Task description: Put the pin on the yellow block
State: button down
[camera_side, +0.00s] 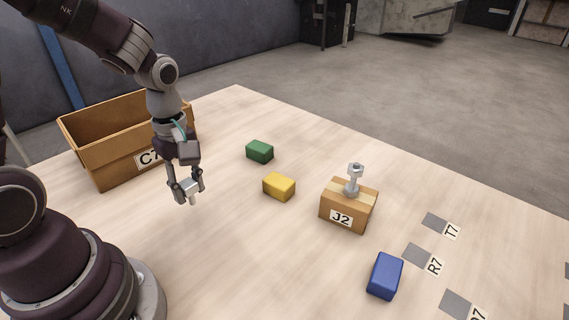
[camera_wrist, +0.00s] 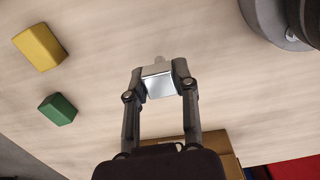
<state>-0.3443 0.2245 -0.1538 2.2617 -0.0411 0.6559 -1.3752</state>
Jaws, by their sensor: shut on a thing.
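My gripper (camera_side: 186,187) is shut on a silver metal piece with a square, shiny body and a short round stub, which looks like the pin (camera_side: 193,199). In the side view the stub points down, and the piece hangs above the table. In the wrist view the pin (camera_wrist: 159,84) sits between both fingertips (camera_wrist: 159,78). The yellow block (camera_side: 279,187) lies on the table to the right of my gripper, apart from it. In the wrist view the yellow block (camera_wrist: 40,47) is at the upper left. Its top is bare.
A green block (camera_side: 260,151) lies behind the yellow one. A cardboard box marked J2 (camera_side: 346,211) carries an upright metal bolt-like part (camera_side: 353,180). A blue block (camera_side: 385,276) and grey labelled patches (camera_side: 420,255) lie right. An open carton (camera_side: 95,126) stands back left.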

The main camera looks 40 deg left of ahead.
jog(key=w+d+r, duration=0.2)
jog(key=d, duration=0.2)
send_over(279, 180)
notch_tip(279, 180, down, 2)
jog(key=shift+f, duration=1.7)
jog(key=shift+f, duration=0.1)
jog(key=c, duration=0.9)
grip_release()
jog(key=shift+o, duration=0.2)
